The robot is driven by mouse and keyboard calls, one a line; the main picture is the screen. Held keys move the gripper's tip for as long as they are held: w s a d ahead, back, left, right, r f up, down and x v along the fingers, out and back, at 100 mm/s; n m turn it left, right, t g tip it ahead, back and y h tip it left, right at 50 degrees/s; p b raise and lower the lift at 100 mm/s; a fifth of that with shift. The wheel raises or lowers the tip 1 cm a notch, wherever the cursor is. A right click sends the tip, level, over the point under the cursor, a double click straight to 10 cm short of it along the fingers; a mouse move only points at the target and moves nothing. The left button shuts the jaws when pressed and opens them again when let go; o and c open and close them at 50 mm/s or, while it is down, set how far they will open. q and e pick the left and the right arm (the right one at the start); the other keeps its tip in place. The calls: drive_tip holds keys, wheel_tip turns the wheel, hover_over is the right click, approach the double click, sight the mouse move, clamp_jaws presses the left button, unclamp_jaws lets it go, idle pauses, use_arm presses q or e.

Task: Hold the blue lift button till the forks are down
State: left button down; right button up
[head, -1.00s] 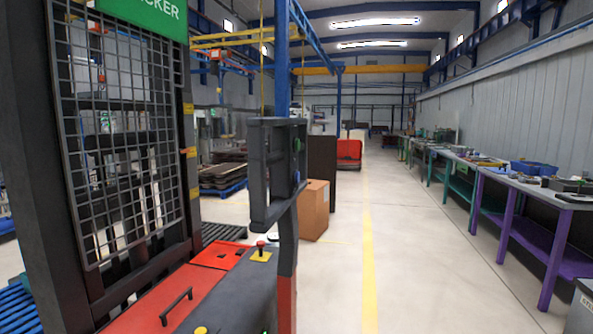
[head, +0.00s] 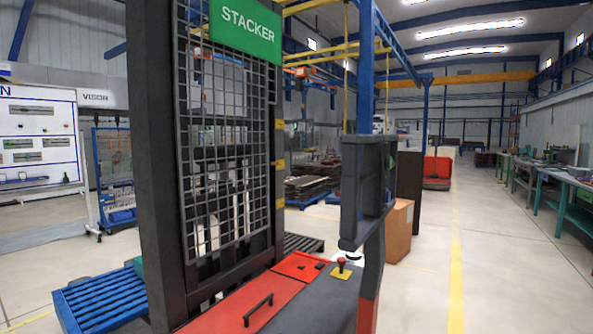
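The stacker (head: 300,290) stands close in front of me in the head view. It has a dark mast (head: 154,170) with a mesh guard (head: 225,150), a green STACKER sign (head: 245,24) and a red and dark grey body. Its dark tiller head (head: 363,195) stands upright at the right of the body. A red knob on a yellow plate (head: 341,273) is on the body top. I cannot make out a blue lift button. The forks are not clearly visible behind the mast and mesh. Neither of my grippers is in view.
A blue slatted pallet (head: 95,303) is at the lower left, beside the mast. A cardboard box (head: 397,230) stands behind the tiller. Workbenches (head: 566,180) line the right wall. The floor aisle with the yellow line (head: 456,260) is clear.

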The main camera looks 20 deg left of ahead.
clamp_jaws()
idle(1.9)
